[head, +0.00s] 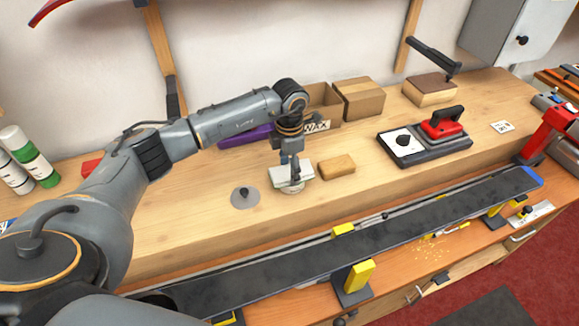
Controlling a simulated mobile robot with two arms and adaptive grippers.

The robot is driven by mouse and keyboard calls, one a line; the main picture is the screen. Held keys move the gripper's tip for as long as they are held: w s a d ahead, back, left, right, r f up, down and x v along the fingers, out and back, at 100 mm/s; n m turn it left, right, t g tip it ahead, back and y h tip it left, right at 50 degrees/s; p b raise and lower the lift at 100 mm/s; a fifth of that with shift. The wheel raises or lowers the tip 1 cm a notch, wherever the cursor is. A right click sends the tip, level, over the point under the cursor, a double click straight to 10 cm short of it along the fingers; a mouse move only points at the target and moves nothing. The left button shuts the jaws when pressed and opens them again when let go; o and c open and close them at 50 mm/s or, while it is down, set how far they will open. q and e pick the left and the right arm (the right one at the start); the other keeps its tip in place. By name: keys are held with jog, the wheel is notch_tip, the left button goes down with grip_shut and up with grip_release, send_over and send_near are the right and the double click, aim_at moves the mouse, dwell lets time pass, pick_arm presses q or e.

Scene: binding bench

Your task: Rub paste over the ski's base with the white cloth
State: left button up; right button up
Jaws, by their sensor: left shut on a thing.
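The ski (330,251) lies long and dark across the front of the bench, held up on yellow-padded supports. My left gripper (294,183) points down behind the ski, over the raised bench shelf. It is shut on the white cloth (278,177), which shows as a pale folded pad. Below the cloth sits a low round tin (292,190), partly hidden by cloth and gripper; I cannot tell whether they touch. A grey round lid (245,197) with a knob lies just left of the tin. My right gripper is not in view.
A tan block (336,167) lies right of the tin. Behind stand a cardboard box (359,99) and an open wax box (318,127). A red-handled iron (443,123) rests on its stand at right. White and green bottles (31,155) stand at left.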

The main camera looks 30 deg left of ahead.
aim_at(289, 171)
pick_arm(q)
jog(key=shift+r+p, duration=0.55)
jog(key=shift+r, duration=0.3)
jog(key=shift+r+p, duration=1.35)
jog(key=shift+r, duration=1.25)
